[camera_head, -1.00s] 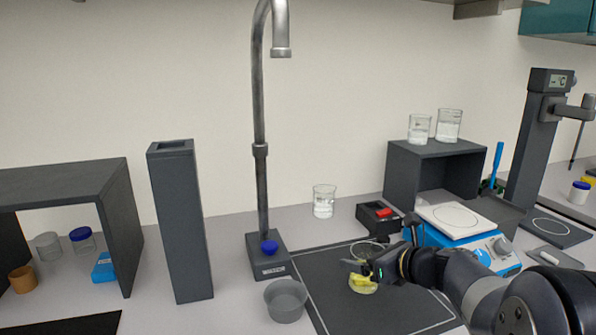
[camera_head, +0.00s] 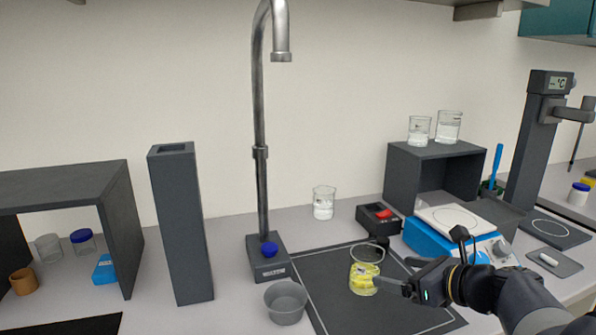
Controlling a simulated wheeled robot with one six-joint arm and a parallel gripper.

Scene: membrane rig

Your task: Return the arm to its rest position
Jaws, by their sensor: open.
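My gripper (camera_head: 408,275) is at the lower right, at the end of my arm, which reaches in from the bottom right corner. Its fingers are apart and point left, just to the right of a small glass beaker with yellow contents (camera_head: 363,281). The beaker stands upright on the dark mat (camera_head: 330,300). I see nothing held in the gripper. A fingertip overlaps or nearly meets the beaker's right edge in the picture; I cannot tell whether they touch.
The blue hotplate (camera_head: 430,240) stands behind my gripper. A grey bowl (camera_head: 286,302), a tall tap (camera_head: 262,150) and a dark column (camera_head: 181,225) stand to the left. A dark shelf (camera_head: 436,153) carries two beakers.

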